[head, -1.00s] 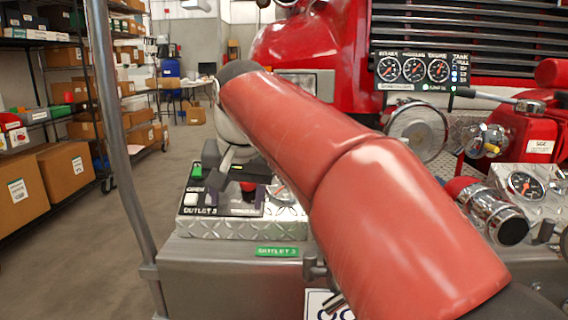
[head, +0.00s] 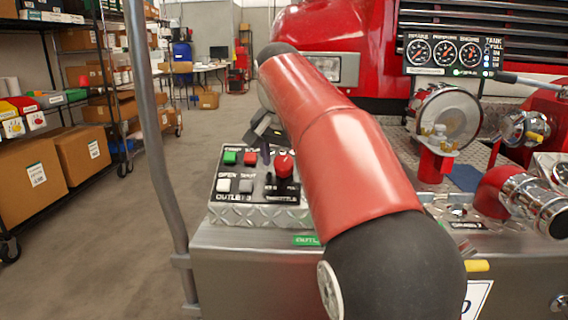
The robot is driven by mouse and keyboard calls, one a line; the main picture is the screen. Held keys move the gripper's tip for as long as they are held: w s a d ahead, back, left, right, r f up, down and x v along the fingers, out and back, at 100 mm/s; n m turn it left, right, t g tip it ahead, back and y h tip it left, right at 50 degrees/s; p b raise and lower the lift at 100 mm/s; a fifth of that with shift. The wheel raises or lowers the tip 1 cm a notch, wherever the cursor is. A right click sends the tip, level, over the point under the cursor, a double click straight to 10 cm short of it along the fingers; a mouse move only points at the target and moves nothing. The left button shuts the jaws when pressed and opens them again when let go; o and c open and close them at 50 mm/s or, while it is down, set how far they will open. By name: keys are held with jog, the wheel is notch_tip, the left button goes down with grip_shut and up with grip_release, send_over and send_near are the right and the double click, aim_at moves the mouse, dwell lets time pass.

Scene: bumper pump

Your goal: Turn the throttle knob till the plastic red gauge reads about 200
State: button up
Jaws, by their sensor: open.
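A red knob (head: 284,165), next to a partly readable throttle label, stands on the black control panel (head: 226,206) marked outlet 3, left of my arm. My gripper (head: 262,138) is open and partly hidden behind my red arm. Its dark fingers show above the panel's back edge, up and left of the knob and apart from it. No plastic red gauge can be made out for certain. A board with three round dials (head: 444,53) hangs at the upper right; its needles are too small to read.
Red and chrome pipe fittings (head: 525,200) crowd the right. Open floor (head: 100,240) lies at the left.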

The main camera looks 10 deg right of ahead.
jog(key=shift+f, duration=0.2)
jog(key=shift+c, duration=0.2)
jog(key=c, duration=0.9)
jog(key=m+p, duration=0.1)
jog(key=m, duration=0.2)
jog(key=shift+d+m+t+y, duration=0.1)
jog(key=shift+m+t+y, duration=0.2)
jog(key=shift+m, duration=1.3)
